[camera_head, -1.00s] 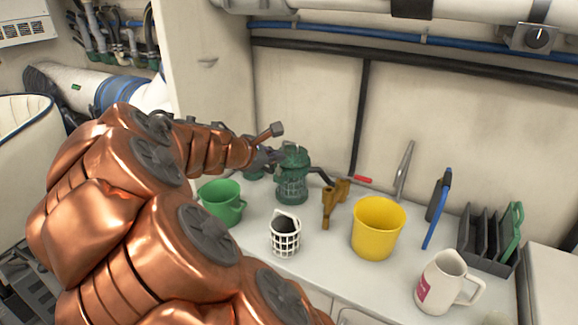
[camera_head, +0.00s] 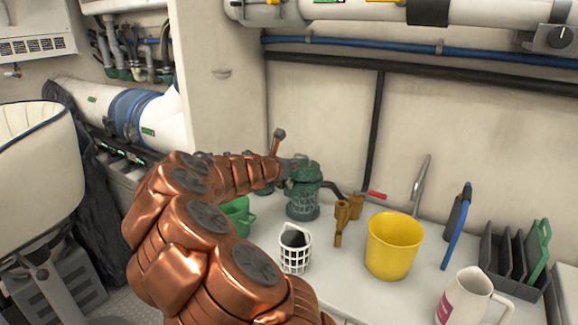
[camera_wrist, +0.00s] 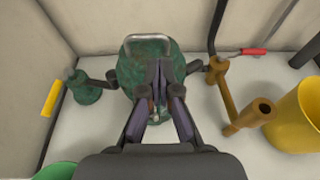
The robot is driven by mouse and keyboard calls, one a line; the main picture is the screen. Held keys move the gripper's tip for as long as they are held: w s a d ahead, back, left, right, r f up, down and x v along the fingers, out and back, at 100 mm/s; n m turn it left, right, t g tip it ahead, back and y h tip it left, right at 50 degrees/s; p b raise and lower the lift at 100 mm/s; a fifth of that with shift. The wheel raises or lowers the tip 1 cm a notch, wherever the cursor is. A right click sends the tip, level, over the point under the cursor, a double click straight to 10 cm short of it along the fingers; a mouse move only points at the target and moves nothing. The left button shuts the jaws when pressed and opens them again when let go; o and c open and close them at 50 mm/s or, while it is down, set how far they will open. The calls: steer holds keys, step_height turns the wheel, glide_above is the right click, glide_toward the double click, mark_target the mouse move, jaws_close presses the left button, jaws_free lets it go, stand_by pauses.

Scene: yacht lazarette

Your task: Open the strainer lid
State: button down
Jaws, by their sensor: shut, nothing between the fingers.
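The green strainer (camera_head: 303,198) stands on the white counter near the back wall, with pipes on both sides. Its green lid (camera_head: 308,170) is on top. In the wrist view the lid (camera_wrist: 178,62) is seen from above with a pale metal handle (camera_wrist: 150,38) at its far edge. My gripper (camera_wrist: 158,68) is shut and empty over the lid's near and middle part, hiding some of it. In the head view my gripper (camera_head: 297,163) is at the lid's upper left; I cannot tell whether it touches.
A white basket (camera_head: 294,250), a yellow bucket (camera_head: 391,247) and a green bucket (camera_head: 237,218) stand in front. A brass valve with a red handle (camera_head: 376,195) is right of the strainer. A white jug (camera_head: 468,297) and dark rack (camera_head: 508,262) are further right.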

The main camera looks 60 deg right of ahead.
mark_target(302, 172)
steer(key=shift+x, duration=2.35)
steer(key=shift+r, duration=0.15)
steer(key=shift+d+r+p, duration=0.15)
steer(key=shift+r+p, duration=0.15)
steer(key=shift+p, duration=0.65)
steer(key=shift+y, duration=0.3)
